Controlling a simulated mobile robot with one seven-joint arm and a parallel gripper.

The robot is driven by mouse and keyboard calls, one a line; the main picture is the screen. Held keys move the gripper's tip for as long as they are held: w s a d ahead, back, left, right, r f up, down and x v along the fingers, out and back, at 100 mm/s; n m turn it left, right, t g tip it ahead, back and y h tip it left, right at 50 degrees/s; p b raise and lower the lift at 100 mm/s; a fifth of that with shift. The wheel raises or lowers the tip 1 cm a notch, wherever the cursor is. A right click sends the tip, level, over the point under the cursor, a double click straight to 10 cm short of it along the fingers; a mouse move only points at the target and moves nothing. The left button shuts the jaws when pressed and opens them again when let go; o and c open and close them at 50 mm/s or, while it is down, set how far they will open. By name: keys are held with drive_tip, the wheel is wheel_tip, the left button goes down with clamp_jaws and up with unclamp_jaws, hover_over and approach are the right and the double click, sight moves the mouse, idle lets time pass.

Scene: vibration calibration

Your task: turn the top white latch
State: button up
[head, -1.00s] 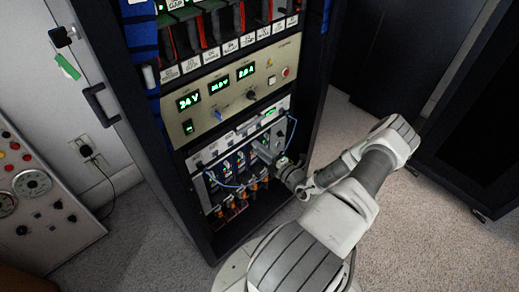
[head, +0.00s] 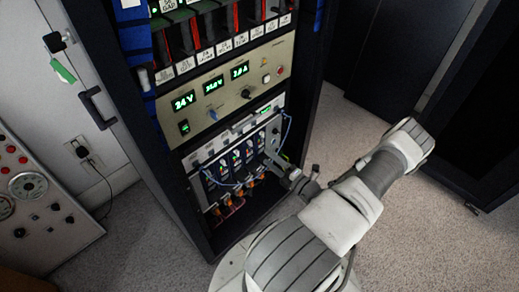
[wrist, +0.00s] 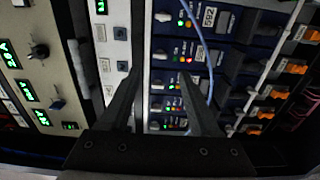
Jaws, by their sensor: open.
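A row of dark blue modules (head: 228,160) sits in the rack's lower unit. In the wrist view, where the rack appears turned sideways, several small white latch-like pieces (wrist: 160,56) line the modules' edge beside a pale strip. Longer white levers (wrist: 258,76) cross farther right. I cannot tell which of these is the top white latch. My gripper (wrist: 161,74) is open, with its two dark fingers pointing at the module faces and nothing visible held between them. In the head view my gripper (head: 271,156) is at the modules' right end; contact cannot be judged.
A blue cable (wrist: 206,50) loops across the modules, near one finger. Orange connectors (wrist: 264,113) line their lower edge. A beige power supply (head: 225,90) with green displays and knobs sits above. The rack's dark side frame (head: 305,105) stands right of it. Carpet (head: 400,235) is clear at right.

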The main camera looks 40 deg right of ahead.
drive_tip(key=s, duration=0.9)
drive_tip(key=shift+s+d+p, duration=0.3)
drive_tip(key=shift+d+p, duration=0.05)
drive_tip(key=shift+p, duration=0.05)
